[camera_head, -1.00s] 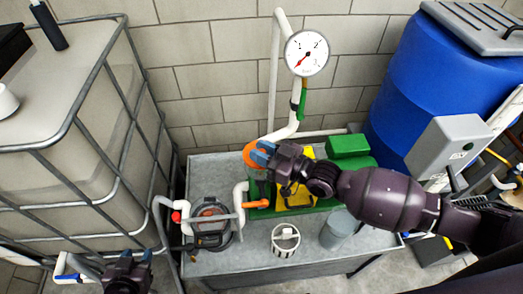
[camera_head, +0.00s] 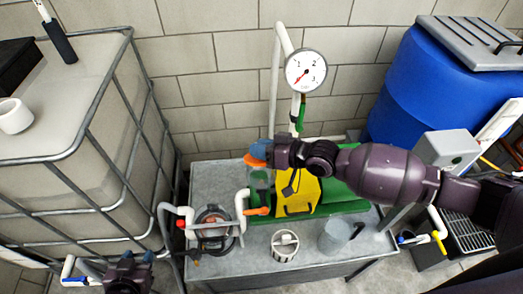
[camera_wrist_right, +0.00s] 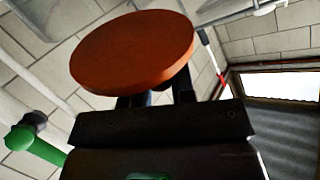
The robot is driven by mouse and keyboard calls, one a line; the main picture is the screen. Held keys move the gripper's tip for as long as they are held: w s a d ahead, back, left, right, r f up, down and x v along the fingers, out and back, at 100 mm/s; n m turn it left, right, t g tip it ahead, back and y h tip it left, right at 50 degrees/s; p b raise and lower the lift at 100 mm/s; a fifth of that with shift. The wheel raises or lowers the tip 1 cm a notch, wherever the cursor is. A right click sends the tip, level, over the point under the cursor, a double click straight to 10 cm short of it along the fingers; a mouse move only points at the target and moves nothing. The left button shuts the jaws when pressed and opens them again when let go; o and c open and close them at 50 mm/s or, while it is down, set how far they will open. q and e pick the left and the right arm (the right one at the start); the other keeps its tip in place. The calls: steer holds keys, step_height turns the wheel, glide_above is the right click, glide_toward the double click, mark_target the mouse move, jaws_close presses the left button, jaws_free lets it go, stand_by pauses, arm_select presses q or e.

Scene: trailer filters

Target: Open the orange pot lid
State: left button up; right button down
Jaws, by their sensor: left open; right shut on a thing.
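The orange lid (camera_head: 254,161) is a round flat disc at the left end of my right gripper (camera_head: 259,150), whose blue fingertips are shut on it. The lid's broad face also shows large in the right wrist view (camera_wrist_right: 132,50), in front of the fingers. The clear pot (camera_head: 260,184) stands just below the lid in the head view. I cannot tell whether lid and pot touch. My left gripper (camera_head: 127,262) is open and empty at the lower left, off the bench and far from the pot.
A grey metal bench (camera_head: 225,170) carries a green and yellow pump (camera_head: 299,192), a round black-rimmed unit (camera_head: 213,230), a white basket (camera_head: 285,245) and a grey cup (camera_head: 334,236). A gauge (camera_head: 306,70) is above. A caged tank (camera_head: 85,150) stands left, a blue barrel (camera_head: 420,85) right.

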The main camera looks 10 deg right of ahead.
steer(key=shift+w+r+m+g, duration=0.2)
steer(key=shift+w+m+g, duration=0.1)
steer(key=shift+w, duration=0.05)
stand_by(0.4)
steer(key=c, duration=0.9)
jaws_free()
steer(key=shift+c, duration=0.2)
steer(key=shift+r, duration=0.1)
step_height(320, 180, up, 20)
